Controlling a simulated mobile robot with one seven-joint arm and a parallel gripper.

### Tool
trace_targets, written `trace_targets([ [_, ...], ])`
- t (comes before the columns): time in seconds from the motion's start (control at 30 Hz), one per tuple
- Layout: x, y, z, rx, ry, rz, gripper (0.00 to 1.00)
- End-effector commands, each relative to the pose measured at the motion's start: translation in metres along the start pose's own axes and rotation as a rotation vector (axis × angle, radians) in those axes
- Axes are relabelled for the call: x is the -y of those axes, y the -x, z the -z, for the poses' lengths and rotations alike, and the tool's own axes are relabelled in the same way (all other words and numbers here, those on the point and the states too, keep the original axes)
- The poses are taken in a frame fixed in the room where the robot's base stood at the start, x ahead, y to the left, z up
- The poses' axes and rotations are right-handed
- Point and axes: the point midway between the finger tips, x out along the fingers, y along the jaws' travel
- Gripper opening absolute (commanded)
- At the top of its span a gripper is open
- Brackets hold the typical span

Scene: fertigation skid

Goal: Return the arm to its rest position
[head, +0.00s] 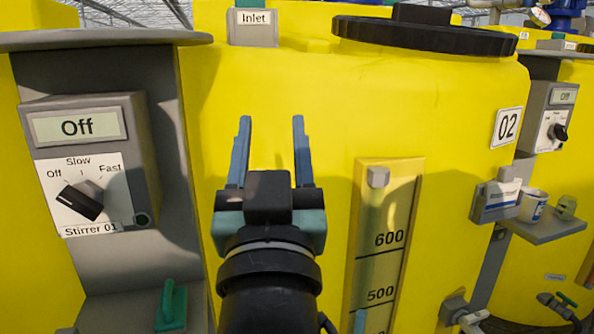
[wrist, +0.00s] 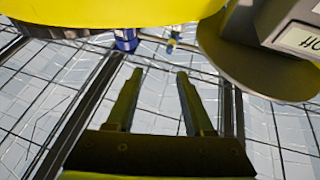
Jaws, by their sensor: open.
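My gripper (head: 270,150) is open and empty in the middle of the head view, its two blue fingers pointing up in front of a yellow tank (head: 460,110) marked 02. In the wrist view my gripper (wrist: 158,95) also shows open, with nothing between its fingers. Beyond the fingers there is a glazed, gridded roof or wall. I cannot tell the gap between my gripper and the tank.
A stirrer box (head: 84,160) at left reads Off, its black knob (head: 80,203) turned toward Off. A level gauge (head: 388,240) is right of my arm. A small shelf (head: 545,228) holds a cup (head: 532,206). A green handle (head: 171,306) is at lower left.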

Motion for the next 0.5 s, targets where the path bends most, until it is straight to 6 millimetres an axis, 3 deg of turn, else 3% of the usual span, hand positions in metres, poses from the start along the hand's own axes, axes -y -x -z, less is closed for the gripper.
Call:
trace_targets([
  [0.03, -0.007, 0.009, 0.042, -0.101, 0.009, -0.014, 0.53],
  [0.2, -0.021, 0.056, 0.161, -0.401, 0.041, -0.049, 0.53],
  [0.27, -0.020, 0.033, 0.183, -0.371, 0.037, -0.045, 0.53],
  [0.5, -0.019, 0.000, 0.248, -0.365, 0.036, -0.043, 0.53],
])
